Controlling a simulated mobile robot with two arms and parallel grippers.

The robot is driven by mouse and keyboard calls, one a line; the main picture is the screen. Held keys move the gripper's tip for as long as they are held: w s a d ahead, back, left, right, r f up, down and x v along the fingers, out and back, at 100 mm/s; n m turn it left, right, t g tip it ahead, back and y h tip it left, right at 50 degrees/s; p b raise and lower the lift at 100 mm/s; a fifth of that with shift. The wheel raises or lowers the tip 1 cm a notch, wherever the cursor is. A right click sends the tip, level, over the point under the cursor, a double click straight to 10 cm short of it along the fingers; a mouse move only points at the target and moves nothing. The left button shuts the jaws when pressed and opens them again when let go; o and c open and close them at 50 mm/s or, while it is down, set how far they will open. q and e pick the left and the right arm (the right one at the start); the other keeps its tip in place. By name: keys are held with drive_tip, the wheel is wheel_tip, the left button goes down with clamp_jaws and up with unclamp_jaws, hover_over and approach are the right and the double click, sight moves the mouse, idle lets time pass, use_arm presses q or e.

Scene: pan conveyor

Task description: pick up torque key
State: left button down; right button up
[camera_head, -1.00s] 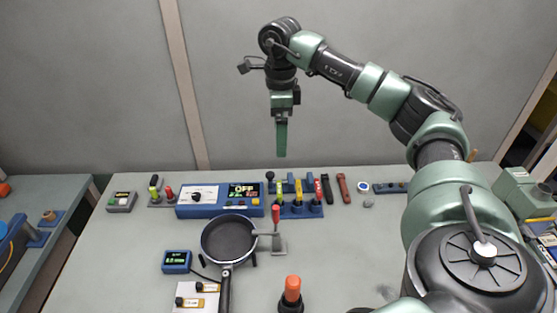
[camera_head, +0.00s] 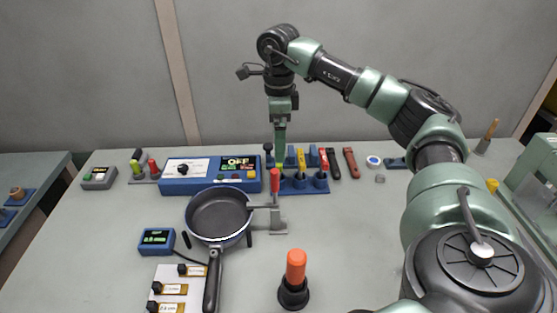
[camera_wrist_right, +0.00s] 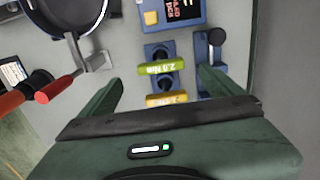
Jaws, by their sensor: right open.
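The torque keys stand in a blue rack (camera_head: 303,188) at the back middle of the table. In the head view I see a yellow key (camera_head: 301,161) and a red key (camera_head: 323,160); a green one is mostly hidden behind my gripper. In the right wrist view, a lime-green key (camera_wrist_right: 168,69) marked 2.0 Nm and a yellow key (camera_wrist_right: 167,100) show, the lime one between the fingertips. My right gripper (camera_head: 280,150) points down over the rack's left part, open and empty; it also shows in the wrist view (camera_wrist_right: 158,78). My left gripper is not in view.
A black-knobbed lever (camera_wrist_right: 217,37) stands close by the right finger in the wrist view. A blue control box (camera_head: 212,174) is left of the rack, a pan (camera_head: 218,214) in front. Black and red tools (camera_head: 351,162) lie right.

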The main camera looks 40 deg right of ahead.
wheel_tip(320, 180, down, 7)
drive_tip(key=shift+d+r+p, duration=0.1)
drive_tip(key=shift+p, duration=0.4)
drive_tip(key=c, duration=1.6)
drive_tip(key=shift+c, duration=0.2)
drive_tip(key=shift+r, duration=0.1)
wheel_tip(320, 180, up, 20)
drive_tip(key=p, duration=0.2)
